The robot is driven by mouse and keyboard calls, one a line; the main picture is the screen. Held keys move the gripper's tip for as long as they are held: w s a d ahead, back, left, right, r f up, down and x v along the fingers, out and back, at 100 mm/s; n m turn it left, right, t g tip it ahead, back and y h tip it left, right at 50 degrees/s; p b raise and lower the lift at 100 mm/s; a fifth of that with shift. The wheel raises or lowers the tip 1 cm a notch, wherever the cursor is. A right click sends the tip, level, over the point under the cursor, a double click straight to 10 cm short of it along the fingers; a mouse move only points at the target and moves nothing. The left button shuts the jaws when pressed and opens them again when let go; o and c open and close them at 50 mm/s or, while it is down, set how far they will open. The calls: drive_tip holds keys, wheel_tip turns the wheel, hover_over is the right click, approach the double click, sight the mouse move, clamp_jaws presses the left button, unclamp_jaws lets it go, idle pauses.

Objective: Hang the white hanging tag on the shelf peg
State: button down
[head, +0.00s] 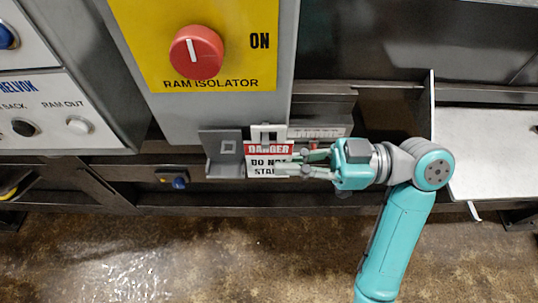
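The white hanging tag (268,149) has a red DANGER band and black lettering reading DO NOT STA..., its end covered by my fingers. It stands upright at a grey holder (224,148) below the yellow isolator panel. My gripper (290,165) comes in from the right, with its fingertips overlapping the tag's lower right part. I cannot tell whether the fingers grip the tag or are only in front of it. A pale shelf (495,150) is at the right. A small white hook-like peg (474,212) shows at its front edge.
The yellow panel with a red knob (196,52) set to the side of ON overhangs the holder. A control panel with buttons (79,126) is at the left. A thin upright wall (432,115) edges the shelf's left side. The floor in front is clear.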

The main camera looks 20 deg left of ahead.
drive_tip(key=shift+r, duration=0.15)
drive_tip(key=shift+s, duration=0.1)
idle(0.3)
drive_tip(key=s+d, duration=0.2)
drive_tip(key=s, duration=0.4)
drive_tip(key=shift+s, duration=0.25)
idle(1.3)
idle(0.5)
